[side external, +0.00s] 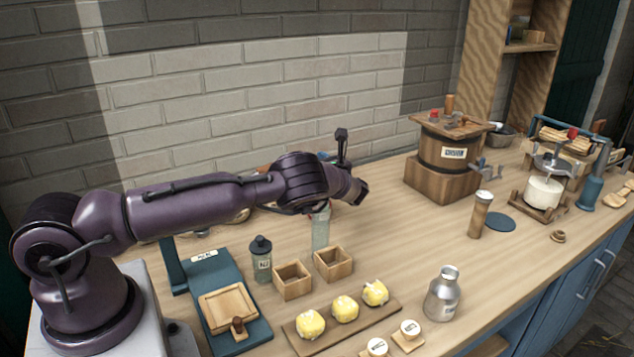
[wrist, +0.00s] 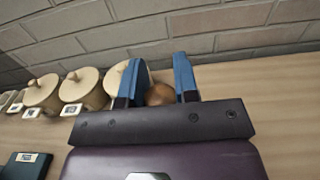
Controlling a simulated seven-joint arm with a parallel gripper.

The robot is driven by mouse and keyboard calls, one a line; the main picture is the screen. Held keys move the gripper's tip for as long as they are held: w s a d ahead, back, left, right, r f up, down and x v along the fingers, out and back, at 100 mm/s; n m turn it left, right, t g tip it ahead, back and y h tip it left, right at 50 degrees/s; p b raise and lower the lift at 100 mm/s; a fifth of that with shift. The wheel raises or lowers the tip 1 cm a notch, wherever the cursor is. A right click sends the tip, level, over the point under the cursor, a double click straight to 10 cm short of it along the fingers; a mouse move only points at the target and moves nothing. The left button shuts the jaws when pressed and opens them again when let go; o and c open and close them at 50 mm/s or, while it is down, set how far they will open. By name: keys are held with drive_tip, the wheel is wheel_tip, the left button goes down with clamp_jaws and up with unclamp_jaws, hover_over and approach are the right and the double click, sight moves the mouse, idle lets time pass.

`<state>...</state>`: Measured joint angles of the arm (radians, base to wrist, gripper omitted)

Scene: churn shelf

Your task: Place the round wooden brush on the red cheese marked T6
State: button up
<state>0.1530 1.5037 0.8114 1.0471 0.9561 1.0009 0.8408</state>
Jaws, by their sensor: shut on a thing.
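In the wrist view my gripper (wrist: 158,84) has its two blue fingers on either side of a brown, rounded wooden thing (wrist: 160,94). This looks like the round wooden brush; only its rounded top shows above the dark gripper body. In the side view the end of my arm is over the back half of the bench, and my fingers and the brush are hidden behind it. I cannot make out a red cheese or a T6 mark in either view.
Lidded wooden pots (wrist: 83,88) with small cards stand by the brick wall. Yellow lumps (side external: 345,308) sit on a board in front, near a metal bottle (side external: 443,294) and open wooden boxes (side external: 293,281). A wooden churn (side external: 443,150) stands right of my arm.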

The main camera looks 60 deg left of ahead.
drive_tip(key=shift+f, duration=2.3)
drive_tip(key=shift+f, duration=0.15)
drive_tip(key=o, duration=0.9)
drive_tip(key=shift+d+r, duration=0.1)
drive_tip(key=shift+r, duration=0.1)
drive_tip(key=d, duration=1.2)
